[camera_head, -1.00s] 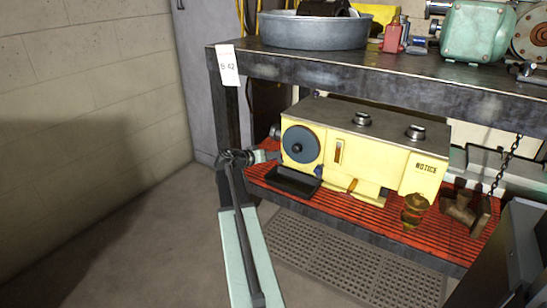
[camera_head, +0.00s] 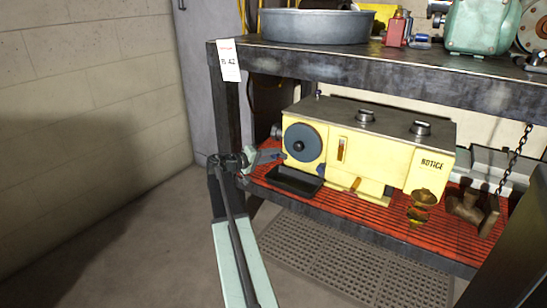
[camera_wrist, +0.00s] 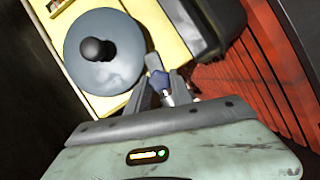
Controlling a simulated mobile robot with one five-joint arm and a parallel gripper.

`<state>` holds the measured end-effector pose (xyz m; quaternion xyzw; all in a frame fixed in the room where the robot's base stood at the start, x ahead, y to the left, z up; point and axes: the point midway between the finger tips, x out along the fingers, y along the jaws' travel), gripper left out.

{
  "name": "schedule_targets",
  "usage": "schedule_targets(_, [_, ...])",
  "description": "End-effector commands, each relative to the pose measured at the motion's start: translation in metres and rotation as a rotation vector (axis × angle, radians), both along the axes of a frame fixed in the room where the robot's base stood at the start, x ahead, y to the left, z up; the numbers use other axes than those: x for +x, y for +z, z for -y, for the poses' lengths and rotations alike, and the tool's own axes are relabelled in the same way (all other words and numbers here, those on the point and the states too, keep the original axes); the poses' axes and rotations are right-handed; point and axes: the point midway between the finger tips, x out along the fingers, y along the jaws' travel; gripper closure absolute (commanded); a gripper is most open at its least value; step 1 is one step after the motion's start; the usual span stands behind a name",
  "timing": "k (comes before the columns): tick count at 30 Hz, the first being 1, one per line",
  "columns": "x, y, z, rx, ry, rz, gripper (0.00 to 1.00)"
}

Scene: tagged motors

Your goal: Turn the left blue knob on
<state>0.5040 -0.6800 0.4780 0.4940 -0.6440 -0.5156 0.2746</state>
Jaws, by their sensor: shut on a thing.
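A yellow machine (camera_head: 378,163) with a large grey-blue round disc (camera_head: 304,142) stands on the red lower shelf. The left blue knob (camera_head: 284,156) is small and shows at the disc's lower left edge. My gripper (camera_head: 277,155) reaches it from the left and is shut on it. In the wrist view, the blue knob (camera_wrist: 159,82) sits between the two fingertips of my gripper (camera_wrist: 166,80), partly hidden by them. Another blue knob (camera_head: 321,170) shows right of the disc, low on the machine's front.
A black tray (camera_head: 293,181) lies in front of the disc, close right of my gripper. The upper shelf (camera_head: 370,66), with a metal pan (camera_head: 315,27) on it, hangs over the machine. A metal post (camera_head: 225,104) stands behind my arm. The floor at left is clear.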

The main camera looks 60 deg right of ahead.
Motion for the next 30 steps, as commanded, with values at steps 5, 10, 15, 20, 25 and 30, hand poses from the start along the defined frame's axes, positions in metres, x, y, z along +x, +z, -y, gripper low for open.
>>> schedule_targets(5, [0.0015,-0.0006,0.0004,0.000,0.004,-0.024,1.00])
schedule_targets(10, [0.0015,0.0000,0.0005,0.000,0.004,-0.030,1.00])
schedule_targets(15, [0.0016,0.0002,0.0008,0.000,0.005,-0.030,1.00])
schedule_targets(20, [0.0013,0.0003,0.0009,0.000,0.004,-0.029,0.51])
schedule_targets(25, [0.0007,0.0002,0.0009,0.000,0.003,-0.029,0.51])
schedule_targets(30, [0.0013,0.0010,-0.0018,0.000,0.003,-0.029,0.51])
